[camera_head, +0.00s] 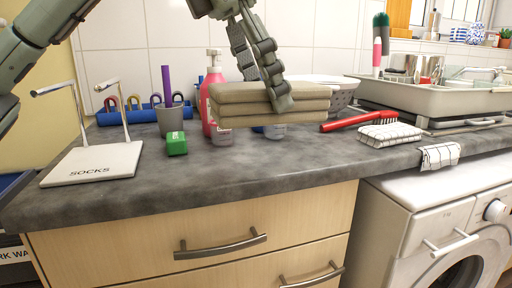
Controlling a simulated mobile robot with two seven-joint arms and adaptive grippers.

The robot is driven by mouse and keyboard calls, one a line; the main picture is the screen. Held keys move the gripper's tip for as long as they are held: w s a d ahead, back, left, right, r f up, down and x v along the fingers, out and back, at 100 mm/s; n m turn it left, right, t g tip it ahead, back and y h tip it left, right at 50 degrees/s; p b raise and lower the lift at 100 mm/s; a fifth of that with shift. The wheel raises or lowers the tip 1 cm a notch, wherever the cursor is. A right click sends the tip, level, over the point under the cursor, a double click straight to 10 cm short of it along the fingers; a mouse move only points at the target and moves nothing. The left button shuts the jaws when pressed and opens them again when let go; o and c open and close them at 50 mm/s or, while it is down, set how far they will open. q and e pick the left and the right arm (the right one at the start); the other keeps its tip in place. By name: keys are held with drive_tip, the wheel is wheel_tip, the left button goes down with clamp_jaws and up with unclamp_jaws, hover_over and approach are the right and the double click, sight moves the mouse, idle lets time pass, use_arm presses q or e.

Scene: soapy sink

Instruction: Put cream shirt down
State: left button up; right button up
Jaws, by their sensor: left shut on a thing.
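The cream shirt (238,108) is a folded, layered beige bundle near the middle of the camera_head view. My left gripper (265,78) comes down from above and is shut on it, with a finger across its near right side. The shirt appears level and raised above the dark countertop (270,172), with jars partly showing below its lower edge. It hides part of the red pump bottle behind it. My right gripper is not in view.
A socks stand (92,165), a green box (176,144) and a grey cup (170,120) are on the left. A red brush (358,120), a checked folded cloth (390,134) and the sink (440,98) are on the right. The front middle counter is clear.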

use_arm(q)
drive_tip(key=w+f, duration=0.2)
drive_tip(key=w, duration=0.1)
drive_tip(key=w+a+f, duration=0.1)
drive_tip(key=w+f, duration=0.1)
drive_tip(key=w, duration=0.2)
drive_tip(key=w+f+p, duration=0.1)
drive_tip(key=w+f, duration=0.1)
drive_tip(key=w, duration=0.2)
drive_tip(key=shift+a+f, duration=0.4)
wheel_tip(320, 180, down, 4)
drive_tip(key=shift+r, duration=0.1)
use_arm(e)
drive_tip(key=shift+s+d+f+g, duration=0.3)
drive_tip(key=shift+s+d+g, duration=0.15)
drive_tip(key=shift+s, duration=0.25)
use_arm(q)
drive_tip(key=shift+f, duration=0.2)
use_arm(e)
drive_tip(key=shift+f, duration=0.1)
use_arm(q)
drive_tip(key=o, duration=1.3)
drive_tip(key=shift+c, duration=0.2)
drive_tip(key=shift+r, duration=0.1)
